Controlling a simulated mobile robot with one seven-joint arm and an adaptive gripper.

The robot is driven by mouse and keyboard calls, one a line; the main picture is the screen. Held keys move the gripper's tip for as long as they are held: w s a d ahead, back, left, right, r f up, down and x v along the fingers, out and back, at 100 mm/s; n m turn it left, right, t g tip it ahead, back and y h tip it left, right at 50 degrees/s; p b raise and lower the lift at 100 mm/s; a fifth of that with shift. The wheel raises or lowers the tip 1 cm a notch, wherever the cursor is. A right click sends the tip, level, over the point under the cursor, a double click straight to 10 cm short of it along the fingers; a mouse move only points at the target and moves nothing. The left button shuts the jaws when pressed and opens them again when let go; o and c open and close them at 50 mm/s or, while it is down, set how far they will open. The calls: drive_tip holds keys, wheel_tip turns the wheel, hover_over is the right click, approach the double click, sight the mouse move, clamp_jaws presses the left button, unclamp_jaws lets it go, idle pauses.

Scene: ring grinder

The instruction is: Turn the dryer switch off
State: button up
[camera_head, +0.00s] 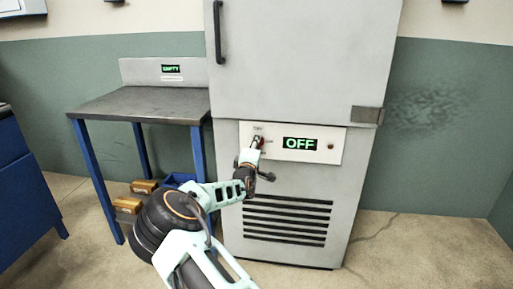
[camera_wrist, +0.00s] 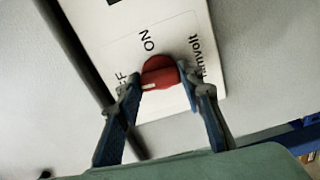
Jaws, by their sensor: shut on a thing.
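The dryer (camera_head: 300,60) is a tall pale grey cabinet. Its white control panel (camera_head: 240,132) has a display (camera_head: 300,144) that reads OFF in green. The red rotary switch (camera_head: 258,141) is at the panel's left and also shows in the wrist view (camera_wrist: 160,68). Its pale pointer mark faces the partly hidden OFF label (camera_wrist: 122,80), away from the ON label (camera_wrist: 147,40). My gripper (camera_wrist: 162,84) is shut on the switch, with one finger on each side. In the head view my gripper (camera_head: 257,153) is at the panel and partly covers the switch.
A metal-topped table (camera_head: 140,104) with blue legs stands left of the dryer, with a small sign reading EMPTY (camera_head: 171,69). Yellow boxes (camera_head: 143,186) and a blue bin (camera_head: 180,180) lie below it. The floor right of the dryer is clear.

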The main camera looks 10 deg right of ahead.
drive_tip(key=shift+n, duration=0.7)
drive_tip(key=o, duration=1.2)
drive_tip(key=shift+c, duration=0.2)
drive_tip(key=v, duration=1.2)
drive_tip(key=shift+d, duration=0.1)
